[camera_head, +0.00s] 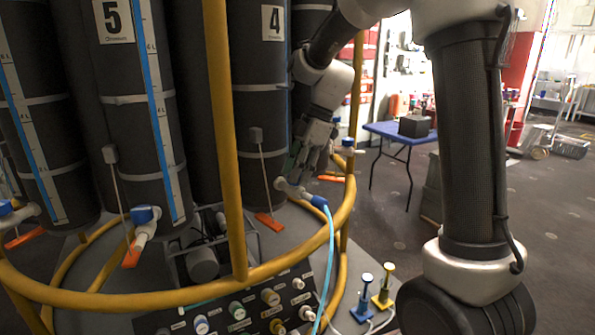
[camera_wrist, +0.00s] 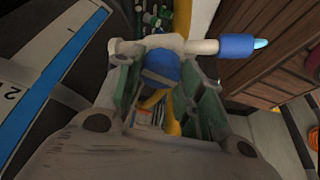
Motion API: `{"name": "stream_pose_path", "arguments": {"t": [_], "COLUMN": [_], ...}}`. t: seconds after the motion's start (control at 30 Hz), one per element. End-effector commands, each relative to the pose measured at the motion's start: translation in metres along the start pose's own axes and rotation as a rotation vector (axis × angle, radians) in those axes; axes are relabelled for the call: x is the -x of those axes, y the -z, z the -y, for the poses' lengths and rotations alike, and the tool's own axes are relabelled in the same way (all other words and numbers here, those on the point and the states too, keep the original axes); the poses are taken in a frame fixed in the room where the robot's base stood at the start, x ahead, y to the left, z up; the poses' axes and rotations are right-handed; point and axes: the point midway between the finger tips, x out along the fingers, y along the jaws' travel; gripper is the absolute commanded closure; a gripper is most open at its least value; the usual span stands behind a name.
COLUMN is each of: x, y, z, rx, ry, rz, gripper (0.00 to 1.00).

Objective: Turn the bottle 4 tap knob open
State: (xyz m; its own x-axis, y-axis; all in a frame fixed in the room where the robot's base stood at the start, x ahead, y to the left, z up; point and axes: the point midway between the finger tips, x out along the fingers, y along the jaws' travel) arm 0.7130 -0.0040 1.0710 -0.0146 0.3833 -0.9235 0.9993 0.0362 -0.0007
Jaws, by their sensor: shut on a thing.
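Bottle 4 (camera_head: 258,105) is a tall dark cylinder with a white "4" label, right of centre in the head view. Its white tap (camera_head: 290,188) sticks out low on its right side. My gripper (camera_head: 299,170) reaches down over this tap and hides the knob in the head view. In the wrist view, the blue tap knob (camera_wrist: 161,67) sits between the green finger pads of my gripper (camera_wrist: 165,85), which is shut on it. The white tap pipe (camera_wrist: 195,47) runs crosswise just beyond the fingertips. The knob's turn angle is hard to tell.
A yellow rail (camera_head: 185,298) circles the bottles, with an upright yellow post (camera_head: 222,130) in front. A light-blue hose (camera_head: 329,255) hangs from the tap's blue fitting (camera_head: 318,202). Bottle 5 (camera_head: 135,125) stands left. A blue table (camera_head: 400,134) with a dark box is behind, right.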

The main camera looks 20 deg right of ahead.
Motion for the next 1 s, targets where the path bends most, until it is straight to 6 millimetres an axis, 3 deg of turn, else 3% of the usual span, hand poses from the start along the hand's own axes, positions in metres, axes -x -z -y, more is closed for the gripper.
{"name": "stream_pose_path", "arguments": {"t": [0.43, 1.0], "x": [0.0002, 0.0004], "y": [-0.0003, -0.0002], "z": [-0.0020, -0.0024], "rx": [0.275, 0.348], "ry": [0.113, 0.142], "rz": [0.002, 0.002], "gripper": [0.86, 0.86]}}
